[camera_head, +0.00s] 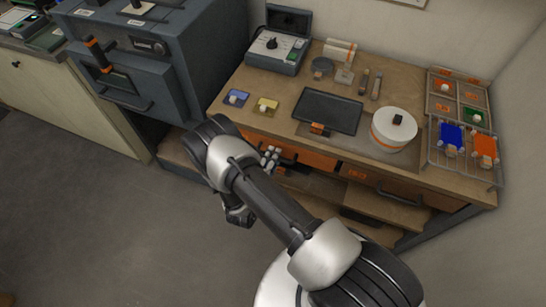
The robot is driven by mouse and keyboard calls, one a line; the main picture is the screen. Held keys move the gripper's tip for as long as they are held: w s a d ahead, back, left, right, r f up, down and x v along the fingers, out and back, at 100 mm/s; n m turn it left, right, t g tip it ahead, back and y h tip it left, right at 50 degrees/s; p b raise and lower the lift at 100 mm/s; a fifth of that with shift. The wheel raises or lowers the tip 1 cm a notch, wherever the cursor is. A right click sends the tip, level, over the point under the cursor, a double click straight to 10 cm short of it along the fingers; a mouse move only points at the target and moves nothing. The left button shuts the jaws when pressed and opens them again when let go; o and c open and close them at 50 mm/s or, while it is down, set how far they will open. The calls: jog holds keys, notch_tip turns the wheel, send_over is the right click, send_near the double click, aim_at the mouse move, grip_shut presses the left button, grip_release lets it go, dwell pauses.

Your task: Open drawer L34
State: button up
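Two drawer fronts show under the workbench top. One is orange (316,159) and partly hidden behind my arm. I cannot read a label L34 on either. My gripper (271,158) is at the orange front, near its dark handle. Its pale fingers are small and partly covered by my arm, so I cannot tell whether they are open or shut on the handle.
On the bench (262,83) are a control box (277,56), a dark tray (328,109), a round white pot (394,130), and wire racks (436,152) with coloured panes at right. A grey kiln-like cabinet (160,75) stands left. The floor (100,220) at front left is clear.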

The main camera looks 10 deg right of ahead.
jog(key=shift+w+d, duration=0.25)
jog(key=shift+w, duration=0.1)
grip_shut()
dwell(0.7)
